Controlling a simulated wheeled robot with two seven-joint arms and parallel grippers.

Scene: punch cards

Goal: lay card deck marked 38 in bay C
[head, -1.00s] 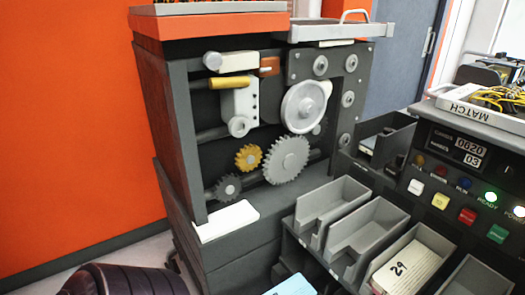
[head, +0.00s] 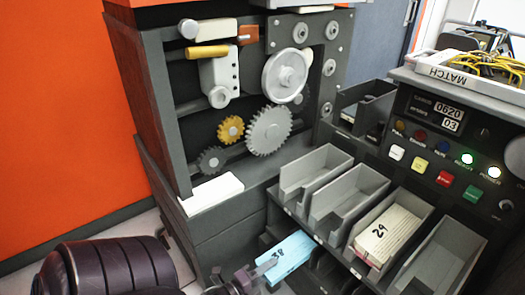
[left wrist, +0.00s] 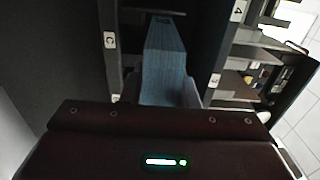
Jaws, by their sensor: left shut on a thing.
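The blue card deck marked 38 (head: 287,257) is in my left gripper (head: 258,274), low in front of the bay row in the head view. In the left wrist view the deck (left wrist: 165,65) stands out ahead between the fingers of the gripper (left wrist: 168,95). A label that looks like C (left wrist: 110,40) is on a dark edge left of the deck there. In the head view the bay labels are too small to read, so I cannot tell which tray is bay C. My right gripper is out of view.
Two empty grey trays (head: 312,172) and (head: 345,194) stand left of a tray holding a cream deck marked 29 (head: 384,236). Another empty tray (head: 440,262) is at the right. A geared machine (head: 240,110) stands behind. A button panel (head: 445,150) rises behind the trays.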

